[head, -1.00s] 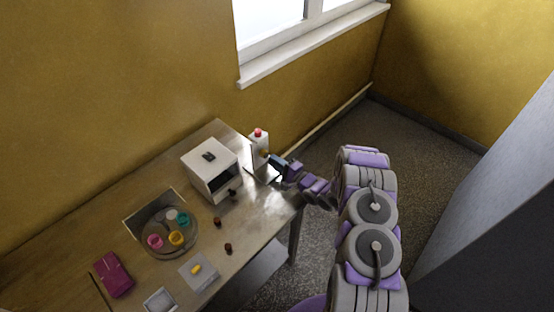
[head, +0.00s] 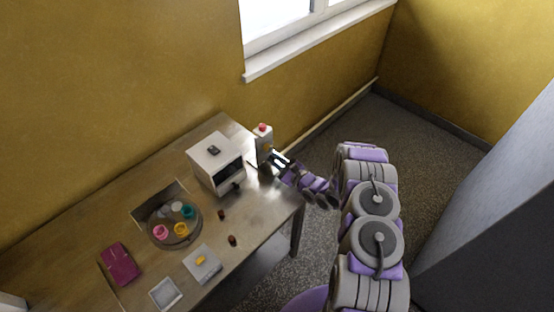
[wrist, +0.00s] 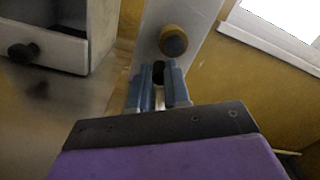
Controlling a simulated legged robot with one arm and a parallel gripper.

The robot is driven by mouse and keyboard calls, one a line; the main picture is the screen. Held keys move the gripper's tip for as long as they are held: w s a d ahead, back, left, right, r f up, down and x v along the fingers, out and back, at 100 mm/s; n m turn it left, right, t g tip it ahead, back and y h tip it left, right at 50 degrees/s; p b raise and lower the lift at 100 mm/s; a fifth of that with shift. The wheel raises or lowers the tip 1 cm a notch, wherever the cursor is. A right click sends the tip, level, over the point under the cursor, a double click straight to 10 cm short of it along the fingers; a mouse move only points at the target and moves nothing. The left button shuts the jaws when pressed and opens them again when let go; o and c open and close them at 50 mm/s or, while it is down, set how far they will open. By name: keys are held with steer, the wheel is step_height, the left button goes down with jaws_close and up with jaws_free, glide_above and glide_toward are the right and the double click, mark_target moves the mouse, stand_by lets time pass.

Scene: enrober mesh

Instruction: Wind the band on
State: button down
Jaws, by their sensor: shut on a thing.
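A white upright unit (head: 264,150) with a red button (head: 263,127) on top stands at the table's far right end. In the wrist view its pale face (wrist: 192,18) carries a round yellow-brown hub with a dark front (wrist: 173,40). My gripper (wrist: 160,78) is just below this hub, at the unit's front. Its blue fingers are closed around a small dark knob (wrist: 158,73), mostly hidden between the tips. How the knob joins the hub is hidden. My gripper also shows in the head view (head: 277,160). No band can be made out clearly.
A white box with an open front (head: 216,160) and a dark knob (wrist: 24,52) stands left of my gripper. A round tray (head: 174,240) of coloured cups, small brown pieces (head: 232,240) and a magenta item (head: 120,264) lie further left. The table's front right is clear.

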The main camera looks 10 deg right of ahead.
steer(key=shift+s+m, duration=0.1)
steer(key=shift+m, duration=0.4)
steer(key=shift+a, duration=0.1)
steer(key=c, duration=1.1)
jaws_free()
steer(key=v, duration=1.7)
steer(key=shift+s, duration=0.15)
